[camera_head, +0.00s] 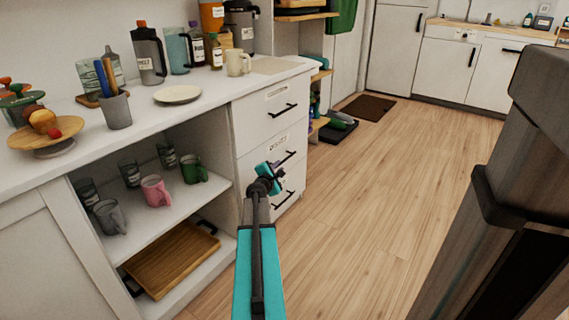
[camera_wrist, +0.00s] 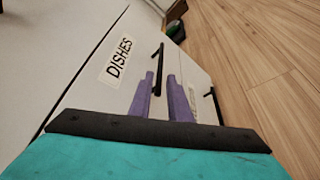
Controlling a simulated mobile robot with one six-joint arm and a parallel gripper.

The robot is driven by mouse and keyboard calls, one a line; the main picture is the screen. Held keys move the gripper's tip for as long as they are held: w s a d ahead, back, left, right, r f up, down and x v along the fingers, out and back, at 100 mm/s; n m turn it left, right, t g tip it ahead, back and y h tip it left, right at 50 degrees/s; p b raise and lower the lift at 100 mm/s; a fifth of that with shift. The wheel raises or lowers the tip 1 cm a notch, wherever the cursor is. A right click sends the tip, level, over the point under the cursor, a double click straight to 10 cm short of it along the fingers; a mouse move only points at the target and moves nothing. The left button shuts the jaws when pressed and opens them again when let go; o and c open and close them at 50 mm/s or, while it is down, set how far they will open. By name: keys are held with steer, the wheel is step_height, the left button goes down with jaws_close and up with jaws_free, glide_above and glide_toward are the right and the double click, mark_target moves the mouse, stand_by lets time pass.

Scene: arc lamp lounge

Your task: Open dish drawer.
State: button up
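The dish drawer (camera_wrist: 95,95) is a white front with a "DISHES" label (camera_wrist: 118,58) and a black bar handle (camera_wrist: 159,65). In the head view it appears to be the middle drawer (camera_head: 262,160) of a white stack of three, and it looks shut. My gripper (camera_wrist: 161,74) has two purple fingers, apart, with nothing held. In the wrist view the handle's near end shows between the fingertips. I cannot tell whether the fingers reach around it or stay short of it. In the head view my gripper (camera_head: 270,178) is in front of the middle drawer and hides part of it.
The top drawer (camera_head: 265,110) and the bottom drawer's handle (camera_head: 284,201) are just above and below. Open shelves to the left hold mugs (camera_head: 157,190) and a wooden tray (camera_head: 170,258). Bare wood floor (camera_head: 350,220) lies in front. A green-and-black object (camera_head: 340,122) sits on the floor beyond.

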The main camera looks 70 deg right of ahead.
mark_target(283, 162)
steer(key=shift+b+x, duration=0.95)
steer(key=shift+x, duration=3.65)
jaws_close()
